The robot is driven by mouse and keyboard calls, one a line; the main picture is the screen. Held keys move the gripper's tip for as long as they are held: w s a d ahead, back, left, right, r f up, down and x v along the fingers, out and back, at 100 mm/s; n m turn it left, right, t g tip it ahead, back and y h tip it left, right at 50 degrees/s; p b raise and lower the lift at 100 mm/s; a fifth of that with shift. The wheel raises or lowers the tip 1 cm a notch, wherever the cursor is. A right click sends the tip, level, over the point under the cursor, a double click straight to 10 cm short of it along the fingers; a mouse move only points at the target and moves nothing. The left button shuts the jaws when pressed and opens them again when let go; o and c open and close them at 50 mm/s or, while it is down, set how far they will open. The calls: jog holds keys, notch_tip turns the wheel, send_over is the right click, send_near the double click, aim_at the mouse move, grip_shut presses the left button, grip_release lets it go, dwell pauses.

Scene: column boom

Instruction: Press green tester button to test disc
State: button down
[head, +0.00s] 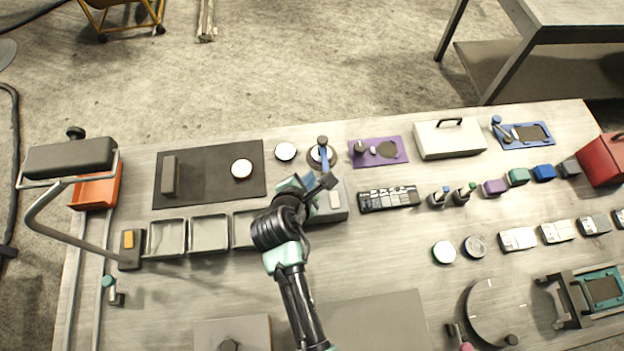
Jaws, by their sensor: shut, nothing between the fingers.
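My gripper (328,183) is shut and empty, over the middle of the bench. Below it is a grey box (342,212) with a light panel, partly hidden by my arm; it may be the tester. I cannot make out a green button on it. Whether my fingertips touch the box is unclear. A white disc (242,168) lies on the dark mat (208,190), and another white disc (285,151) lies just right of the mat. A pale disc (444,252) and a grey disc (475,246) lie at the right. Which disc is under test is unclear.
A round stand with a blue handle (323,152) is just behind my gripper. Open grey trays (209,233) are to the left. A dark keypad (389,198) and small bottles (439,197) are to the right. A lamp (70,158) overhangs the left end.

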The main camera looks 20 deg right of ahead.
notch_tip(320, 180, down, 7)
jog(key=b, duration=0.5)
jog(key=shift+r+b, duration=0.2)
jog(key=shift+b, duration=0.2)
jog(key=shift+f, duration=0.3)
dwell(1.1)
jog(key=shift+f, duration=0.4)
jog(key=shift+f+b, duration=0.45)
jog(key=shift+f, duration=0.05)
dwell(0.6)
jog(key=shift+r, duration=0.1)
jog(key=shift+r+p, duration=0.8)
jog(key=shift+p, duration=0.25)
